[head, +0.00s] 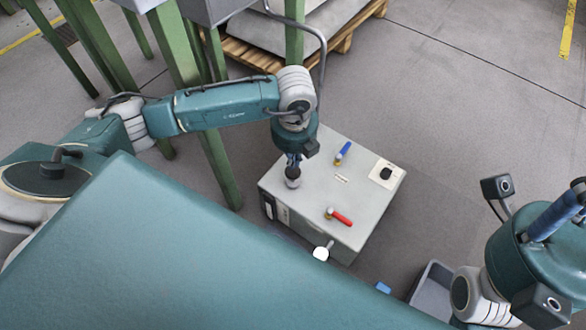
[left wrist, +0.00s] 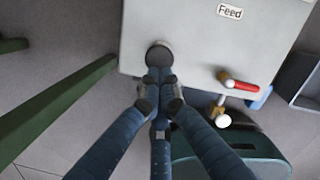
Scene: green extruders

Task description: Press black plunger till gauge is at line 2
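A black plunger (head: 292,172) with a rounded grey-black head stands at the left corner of a grey machine box's top. Its round head also shows in the left wrist view (left wrist: 160,55). My left gripper (head: 293,158) points down right over the plunger, its blue fingers drawn together with nothing seen between them. In the left wrist view the fingertips (left wrist: 160,92) are at the plunger head; whether they touch is unclear. My right gripper (head: 575,198) is partly in view at the right edge, away from the box. No gauge reading or line 2 can be made out.
The grey box (head: 350,190) also carries a blue lever (head: 343,152), a red lever (head: 340,217) and a black knob (head: 386,173). A white ball-ended handle (head: 320,253) sticks out in front. A grey bin (head: 435,287) stands at lower right. Green posts (head: 205,130) rise at left.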

